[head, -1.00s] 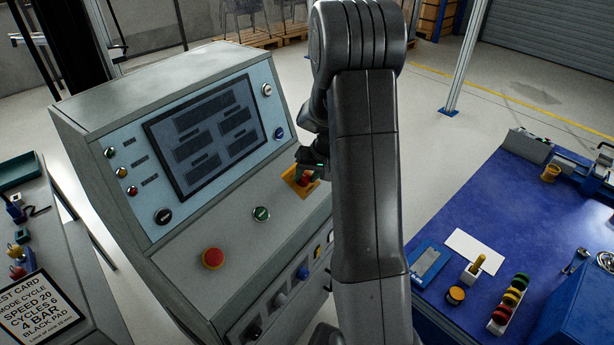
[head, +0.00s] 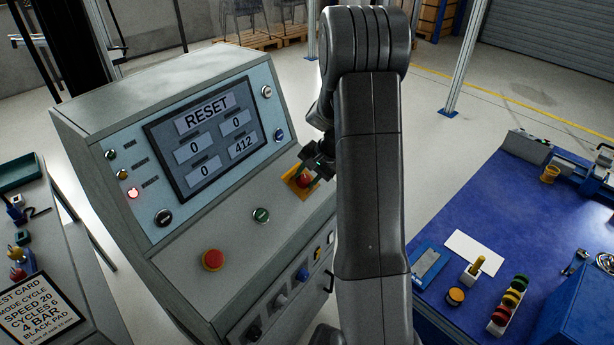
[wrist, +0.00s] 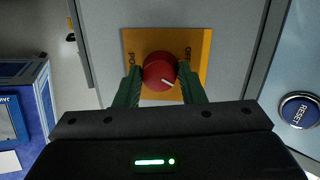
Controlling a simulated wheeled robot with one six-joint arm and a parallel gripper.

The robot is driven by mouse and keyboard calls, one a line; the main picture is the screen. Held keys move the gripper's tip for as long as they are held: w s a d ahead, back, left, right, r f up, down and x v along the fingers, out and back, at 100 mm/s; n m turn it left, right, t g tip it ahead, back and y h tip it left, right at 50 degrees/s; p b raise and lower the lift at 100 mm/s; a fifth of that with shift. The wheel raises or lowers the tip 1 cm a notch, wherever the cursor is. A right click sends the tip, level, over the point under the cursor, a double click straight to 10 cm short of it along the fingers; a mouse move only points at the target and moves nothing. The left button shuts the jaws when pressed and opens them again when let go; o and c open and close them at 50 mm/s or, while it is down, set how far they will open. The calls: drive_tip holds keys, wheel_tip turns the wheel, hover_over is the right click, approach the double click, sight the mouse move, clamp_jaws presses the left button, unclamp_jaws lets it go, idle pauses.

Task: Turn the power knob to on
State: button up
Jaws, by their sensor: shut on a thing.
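The red power knob (wrist: 159,72) sits on a yellow plate (wrist: 196,45) with dark lettering on the console's sloped panel. In the wrist view its white pointer line slants toward the lower right. My gripper (wrist: 160,88) is shut on the knob, with a green finger on each side of it. In the head view my gripper (head: 317,158) is over the yellow plate (head: 290,177), and the red knob (head: 304,181) shows just below it. The console screen (head: 206,135) is lit and reads RESET with several number boxes. A red lamp (head: 133,193) glows at its left.
A red mushroom button (head: 213,260) and a green button (head: 261,214) are on the same panel. A blue RESET button (wrist: 299,109) lies right of my gripper in the wrist view. A blue-topped table (head: 480,215) with parts stands right of my arm.

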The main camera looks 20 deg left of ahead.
idle(0.3)
drive_tip(key=o, duration=1)
drive_tip(key=shift+w, duration=0.1)
drive_tip(key=shift+r, duration=0.1)
drive_tip(key=b+v, duration=0.1)
drive_tip(key=v, duration=1.2)
drive_tip(key=shift+d+r, duration=0.25)
drive_tip(key=shift+f, duration=0.1)
drive_tip(key=p+x, duration=0.1)
drive_tip(key=x, duration=1.2)
drive_tip(key=shift+a+f, duration=0.25)
drive_tip(key=shift+r, duration=0.1)
